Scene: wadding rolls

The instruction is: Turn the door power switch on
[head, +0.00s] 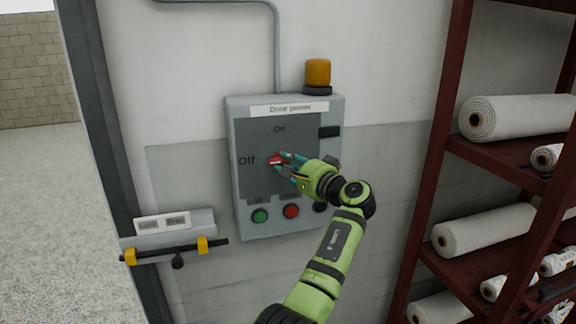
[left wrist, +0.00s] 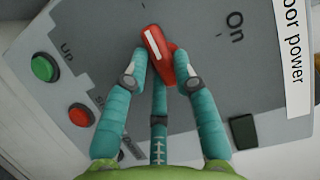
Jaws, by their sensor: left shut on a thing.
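The door power switch is a red knob (head: 276,160) on the grey panel (head: 238,130) of a wall box, with "On" above it and "Off" to its left. Its white mark points towards "Off". In the left wrist view the red knob (left wrist: 158,50) is between my teal fingertips. My left gripper (head: 285,163) is shut on the knob, with fingers at both sides of it. The fingers hide part of the knob. My right gripper is in neither view.
Below the knob are a green button (head: 260,216) and a red button (head: 291,211). An orange lamp (head: 318,73) tops the box. A door latch bar (head: 165,253) is lower left. A dark red rack (head: 440,130) with white rolls (head: 510,117) stands at right.

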